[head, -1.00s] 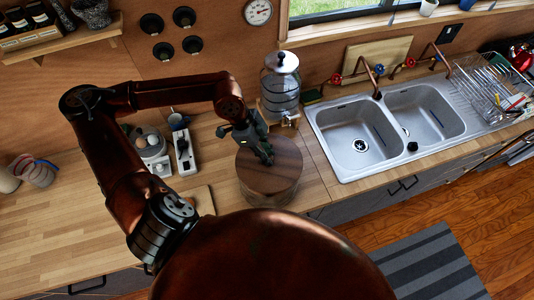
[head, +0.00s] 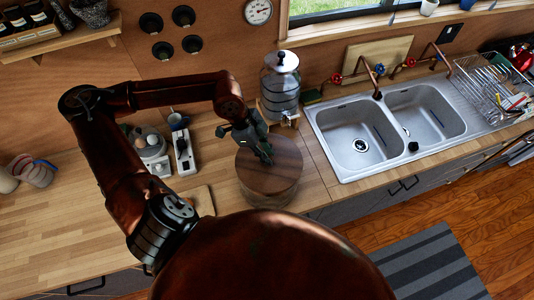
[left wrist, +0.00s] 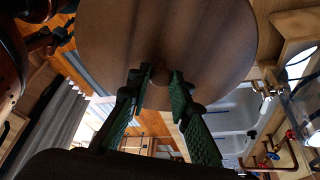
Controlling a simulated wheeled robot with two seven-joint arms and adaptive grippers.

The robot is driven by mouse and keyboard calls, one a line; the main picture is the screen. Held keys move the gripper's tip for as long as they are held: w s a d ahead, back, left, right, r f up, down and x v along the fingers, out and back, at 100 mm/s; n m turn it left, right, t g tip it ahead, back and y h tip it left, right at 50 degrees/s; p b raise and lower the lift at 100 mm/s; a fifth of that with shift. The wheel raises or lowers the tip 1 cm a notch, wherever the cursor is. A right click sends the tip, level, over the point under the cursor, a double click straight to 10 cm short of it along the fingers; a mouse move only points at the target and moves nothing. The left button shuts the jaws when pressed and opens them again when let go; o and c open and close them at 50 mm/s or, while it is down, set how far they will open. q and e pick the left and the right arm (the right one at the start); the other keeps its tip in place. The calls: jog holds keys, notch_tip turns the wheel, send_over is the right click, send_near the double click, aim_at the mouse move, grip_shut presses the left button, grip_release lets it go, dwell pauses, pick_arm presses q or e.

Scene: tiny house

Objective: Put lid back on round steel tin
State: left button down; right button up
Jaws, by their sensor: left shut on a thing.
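The round brown wooden lid (head: 280,178) is at the front of the wooden counter, left of the sink. In the left wrist view the lid (left wrist: 200,40) fills the top, with a small round knob (left wrist: 159,74). My left gripper (head: 266,156) reaches down to the middle of the lid. In the left wrist view the left gripper (left wrist: 158,82) is shut on the knob, one green finger on each side. A round brown side shows under the lid's edge in the head view. I cannot tell whether the lid touches the tin below. My right gripper is out of view.
A glass drink dispenser (head: 280,90) stands just behind the lid. A double steel sink (head: 360,135) is to the right. A scale with eggs (head: 150,145) and a white power strip (head: 184,155) stand to the left. The left counter (head: 75,220) is mostly clear.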

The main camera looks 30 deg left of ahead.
pick_arm(q)
jog(key=c, duration=1.8)
grip_release()
jog(key=shift+o, duration=0.6)
jog(key=o, duration=0.5)
jog(key=shift+r, duration=0.1)
jog(key=shift+r+p, duration=1.7)
jog(key=shift+r, duration=1.7)
